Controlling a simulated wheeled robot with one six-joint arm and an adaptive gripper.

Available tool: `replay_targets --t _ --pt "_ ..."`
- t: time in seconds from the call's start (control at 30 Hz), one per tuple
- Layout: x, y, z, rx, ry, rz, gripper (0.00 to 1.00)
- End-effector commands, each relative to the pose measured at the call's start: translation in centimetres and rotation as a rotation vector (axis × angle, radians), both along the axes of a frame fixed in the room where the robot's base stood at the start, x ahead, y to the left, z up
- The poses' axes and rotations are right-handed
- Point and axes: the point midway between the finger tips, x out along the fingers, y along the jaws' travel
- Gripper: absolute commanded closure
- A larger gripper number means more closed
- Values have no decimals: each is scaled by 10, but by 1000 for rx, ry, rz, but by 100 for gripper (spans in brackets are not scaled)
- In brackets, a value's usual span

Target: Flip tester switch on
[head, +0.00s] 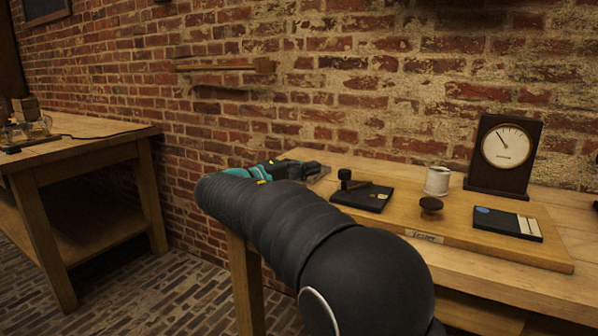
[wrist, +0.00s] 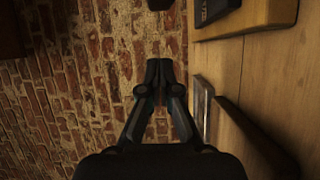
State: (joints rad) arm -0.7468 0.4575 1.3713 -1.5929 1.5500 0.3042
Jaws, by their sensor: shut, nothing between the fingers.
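The tester is a wooden board (head: 540,255) on the bench, with a label on its front edge. At its left end is a black switch base (head: 362,197) with a dark knobbed lever standing up at its left side (head: 345,178). A dial meter (head: 507,150) stands at the back of the board. My gripper (wrist: 158,68) is shut and empty. In the head view it is at the board's left, apart from the switch, its fingertips hard to make out. In the wrist view, a dark knob (wrist: 160,4) shows at the top edge, beyond the fingertips.
A white spool (head: 438,181), a dark round knob (head: 431,204) and a dark plate with a blue spot (head: 507,223) are on the board. A small framed item (wrist: 203,108) lies on the bench beside my gripper. A brick wall (head: 350,70) stands behind; another table (head: 80,155) is left.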

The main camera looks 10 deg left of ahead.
Motion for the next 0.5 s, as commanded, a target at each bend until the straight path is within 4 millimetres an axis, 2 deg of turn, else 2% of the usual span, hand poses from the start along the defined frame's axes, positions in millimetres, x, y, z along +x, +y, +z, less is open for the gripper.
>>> replay_targets --t 0.27,0.3,0.5 --pt "34 -37 1 0 0 -1 100" --pt "25 -38 2 2 -1 2 100" --pt "5 -47 0 1 -1 1 100"
